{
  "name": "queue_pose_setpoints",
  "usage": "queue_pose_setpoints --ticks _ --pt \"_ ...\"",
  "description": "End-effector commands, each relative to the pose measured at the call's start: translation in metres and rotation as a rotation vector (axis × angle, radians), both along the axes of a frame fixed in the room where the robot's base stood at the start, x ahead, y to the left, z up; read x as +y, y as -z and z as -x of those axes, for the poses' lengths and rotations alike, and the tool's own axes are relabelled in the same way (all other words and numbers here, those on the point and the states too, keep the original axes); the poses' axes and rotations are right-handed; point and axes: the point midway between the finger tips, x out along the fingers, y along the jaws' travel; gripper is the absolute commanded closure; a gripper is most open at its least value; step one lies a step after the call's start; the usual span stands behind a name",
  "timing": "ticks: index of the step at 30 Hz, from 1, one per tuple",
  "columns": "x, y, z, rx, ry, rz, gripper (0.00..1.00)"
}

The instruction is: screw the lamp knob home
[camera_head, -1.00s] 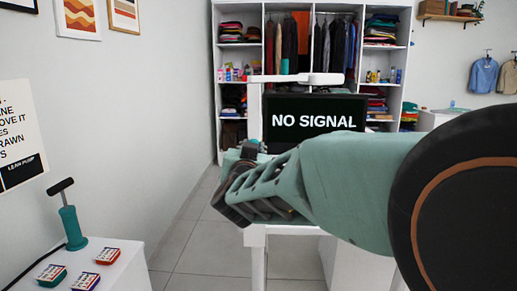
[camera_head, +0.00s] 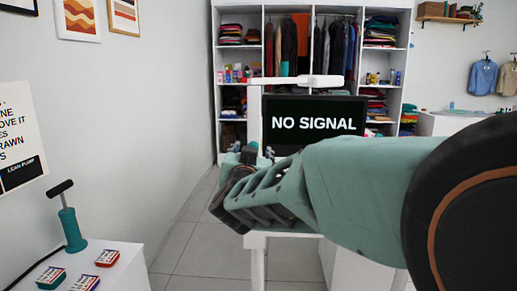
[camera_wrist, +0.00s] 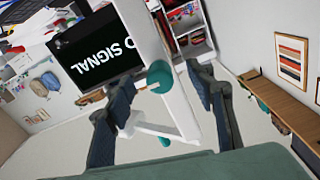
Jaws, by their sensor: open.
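A teal round knob-like piece (camera_wrist: 160,76) shows in the wrist view against a white post (camera_wrist: 178,108). It appears between the two fingers of my gripper (camera_wrist: 160,84), with visible space on both sides; its depth is unclear. The fingers are apart and hold nothing. In the head view, my gripper (camera_head: 243,158) is in front of a white stand (camera_head: 255,110) with a white bar (camera_head: 322,81) across its top. A small teal cylinder (camera_head: 284,68) shows just above that bar. I cannot tell whether it is the same piece. My arm hides the lower stand.
A black "NO SIGNAL" screen (camera_head: 314,122) stands behind my arm. An open wardrobe (camera_head: 230,45) is at the back. At lower left, a white table (camera_head: 125,272) holds a teal pump (camera_head: 70,228) and small boxes (camera_head: 107,258). Floor (camera_head: 190,255) is clear between.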

Motion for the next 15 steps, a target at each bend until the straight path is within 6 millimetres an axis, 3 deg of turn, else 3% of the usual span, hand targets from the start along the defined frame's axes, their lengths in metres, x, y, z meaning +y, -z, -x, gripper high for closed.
queue_pose_setpoints --ticks 15 --pt "0.002 -0.002 0.043 -0.002 -0.001 -0.001 0.50"
